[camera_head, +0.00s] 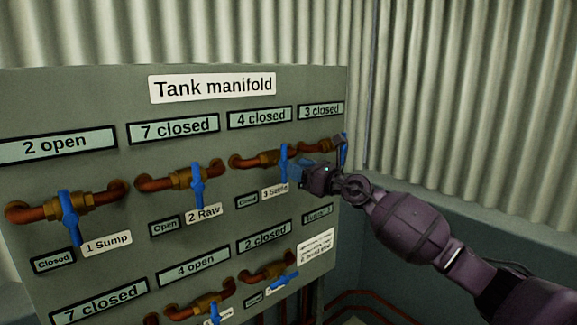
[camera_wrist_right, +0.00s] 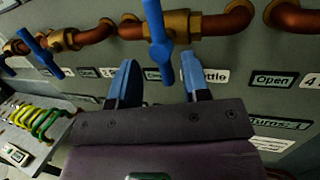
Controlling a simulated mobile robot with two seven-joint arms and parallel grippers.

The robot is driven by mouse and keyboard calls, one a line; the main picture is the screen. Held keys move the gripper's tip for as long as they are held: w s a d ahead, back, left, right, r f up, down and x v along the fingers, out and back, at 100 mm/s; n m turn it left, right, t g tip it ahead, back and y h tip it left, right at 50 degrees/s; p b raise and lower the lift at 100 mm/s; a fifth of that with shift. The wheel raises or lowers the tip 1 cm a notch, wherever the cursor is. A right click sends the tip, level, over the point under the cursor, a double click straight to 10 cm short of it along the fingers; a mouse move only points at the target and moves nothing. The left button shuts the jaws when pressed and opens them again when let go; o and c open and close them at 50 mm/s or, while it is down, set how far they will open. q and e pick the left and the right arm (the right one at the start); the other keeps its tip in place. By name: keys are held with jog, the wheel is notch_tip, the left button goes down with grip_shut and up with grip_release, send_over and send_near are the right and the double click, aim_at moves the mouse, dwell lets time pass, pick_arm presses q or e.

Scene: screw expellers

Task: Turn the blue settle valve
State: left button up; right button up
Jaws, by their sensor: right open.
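The blue settle valve handle (camera_head: 284,163) hangs down from its brass body (camera_head: 262,159) in the upper row of the tank manifold panel. The label "3 Settle" (camera_head: 274,191) is below it, partly covered in the right wrist view. My right gripper (camera_head: 296,171) is just right of and in front of this handle. In the right wrist view, its two blue fingers (camera_wrist_right: 158,72) are open. The handle (camera_wrist_right: 157,38) hangs between them, its lower end at fingertip height. I cannot tell whether a finger touches it. My left gripper is in no view.
Other blue handles, Sump (camera_head: 69,216) and Raw (camera_head: 198,186), are to the left, and another handle (camera_head: 343,149) is close on the right behind my arm. A second row of valves is below. A table with coloured rings (camera_wrist_right: 40,120) shows lower left in the wrist view.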

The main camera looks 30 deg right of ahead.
jog(key=v, duration=0.5)
jog(key=shift+s+b, duration=0.25)
jog(key=shift+b, duration=0.15)
jog(key=s+p, duration=0.1)
jog(key=s, duration=0.7)
jog(key=shift+d, duration=0.3)
dwell(0.4)
